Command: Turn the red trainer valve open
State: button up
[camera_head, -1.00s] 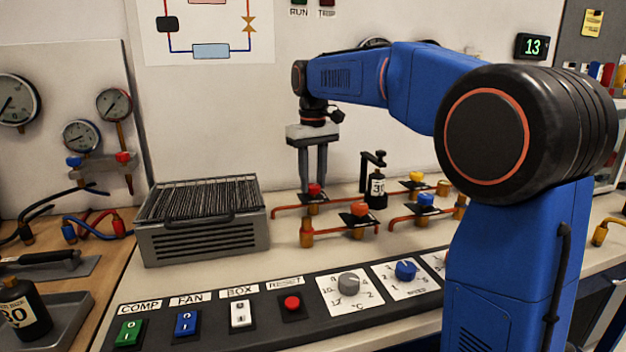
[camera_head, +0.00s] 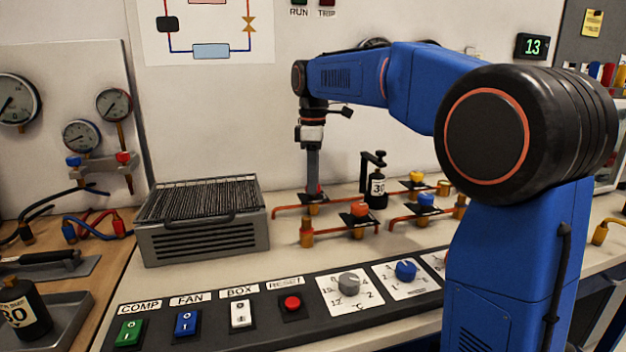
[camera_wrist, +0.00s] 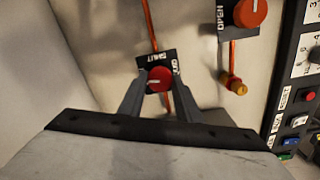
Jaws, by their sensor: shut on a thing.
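The red trainer valve has a round red knob (camera_wrist: 159,79) with a pale pointer line, on a black plate (camera_wrist: 150,60) marked SHUT, with a second, partly hidden label at its right. My gripper (camera_wrist: 157,82) is shut on the knob, one finger on each side, in the wrist view. In that view the pointer line lies roughly across the picture.
An orange-knobbed valve (camera_head: 358,209) stands close in front and to the right. The ribbed grey box (camera_head: 200,220) is at the left. A switch panel (camera_head: 260,310) runs along the front.

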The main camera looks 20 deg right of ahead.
jog(key=shift+n, duration=1.1)
jog(key=o, duration=1.1)
jog(key=shift+r, duration=0.15)
notch_tip(320, 180, up, 17)
jog(key=shift+r, duration=0.1)
jog(key=shift+s, duration=0.1)
